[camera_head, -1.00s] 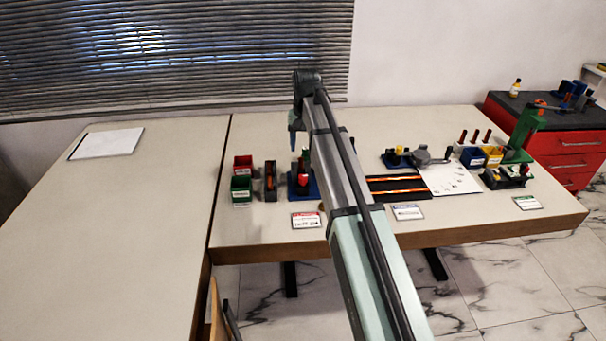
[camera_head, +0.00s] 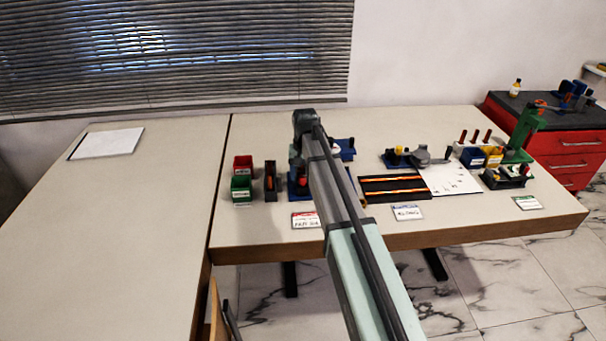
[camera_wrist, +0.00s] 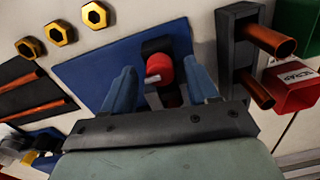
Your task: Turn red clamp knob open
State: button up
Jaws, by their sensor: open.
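The red clamp knob (camera_wrist: 160,68) shows in the wrist view on a dark clamp body standing on a blue base plate (camera_wrist: 85,68). My gripper (camera_wrist: 159,67) has two blue fingers, spread apart, one on each side of the knob. A gap shows between the knob and each finger, so nothing is gripped. Whether the fingertips are level with the knob in depth is hard to tell. In the head view the blue base (camera_head: 297,190) is partly hidden behind my arm, and my gripper is mostly hidden there too.
A black holder with copper cylinders (camera_wrist: 235,50) stands close to the right finger in the wrist view, beside a red bin (camera_wrist: 290,88) and a green bin (camera_wrist: 300,28). Brass nuts (camera_wrist: 60,32) lie left. The table's left part (camera_head: 110,220) is mostly clear.

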jog(key=shift+c, duration=0.2)
jog(key=c, duration=1)
jog(key=shift+n, duration=0.3)
jog(key=n, duration=0.3)
jog(key=shift+n, duration=0.4)
jog(key=n, duration=0.4)
jog(key=shift+n, duration=0.3)
jog(key=n, duration=0.4)
jog(key=shift+a, duration=0.1)
jog(key=shift+n, duration=2.2)
